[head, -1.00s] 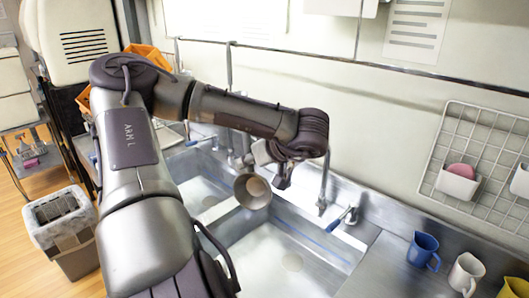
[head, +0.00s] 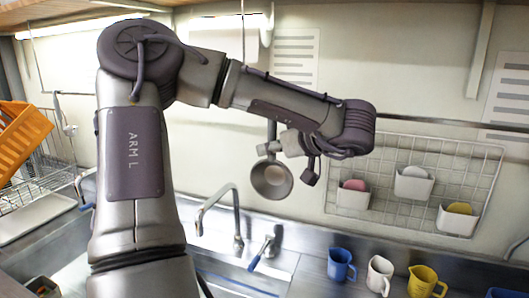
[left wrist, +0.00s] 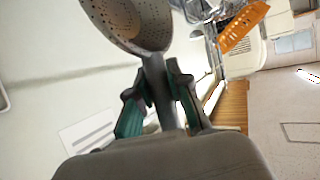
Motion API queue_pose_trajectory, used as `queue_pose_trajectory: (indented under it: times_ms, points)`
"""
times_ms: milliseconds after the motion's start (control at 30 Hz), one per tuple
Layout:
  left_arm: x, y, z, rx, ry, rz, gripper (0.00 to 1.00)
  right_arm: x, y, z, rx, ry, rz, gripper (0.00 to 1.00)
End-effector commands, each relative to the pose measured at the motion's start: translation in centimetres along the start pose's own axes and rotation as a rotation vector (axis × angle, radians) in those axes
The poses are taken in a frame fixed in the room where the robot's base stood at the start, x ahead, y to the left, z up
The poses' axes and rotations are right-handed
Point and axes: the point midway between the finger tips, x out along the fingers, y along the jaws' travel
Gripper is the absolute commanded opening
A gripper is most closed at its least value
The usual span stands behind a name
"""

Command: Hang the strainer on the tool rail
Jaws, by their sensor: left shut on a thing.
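The strainer is a grey metal bowl with a handle. In the head view its bowl (head: 272,182) hangs below my left gripper (head: 273,148), in front of the wall and above the sink area. In the left wrist view the perforated bowl (left wrist: 135,18) is at the top, and its handle runs down between the two green-padded fingers of my left gripper (left wrist: 158,90), shut on it. The tool rail (head: 430,122) is a dark horizontal bar along the wall, partly hidden behind my left arm. The strainer is apart from the rail. My right gripper is not in view.
A tap (head: 236,215) stands below the strainer. A wire grid (head: 400,150) with small holders is on the wall at right. Blue (head: 340,262), white (head: 379,272) and yellow (head: 424,280) cups stand on the counter. An orange rack (head: 22,135) is at left.

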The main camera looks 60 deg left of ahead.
Motion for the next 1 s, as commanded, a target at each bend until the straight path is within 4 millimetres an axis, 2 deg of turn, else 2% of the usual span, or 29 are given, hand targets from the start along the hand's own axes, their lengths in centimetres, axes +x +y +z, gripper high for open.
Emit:
queue_pose_trajectory:
  times_ms: [1000]
  points:
    - [3.5,7.1,-1.6,0.000,0.000,-0.003,0.00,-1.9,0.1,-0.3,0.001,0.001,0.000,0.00]
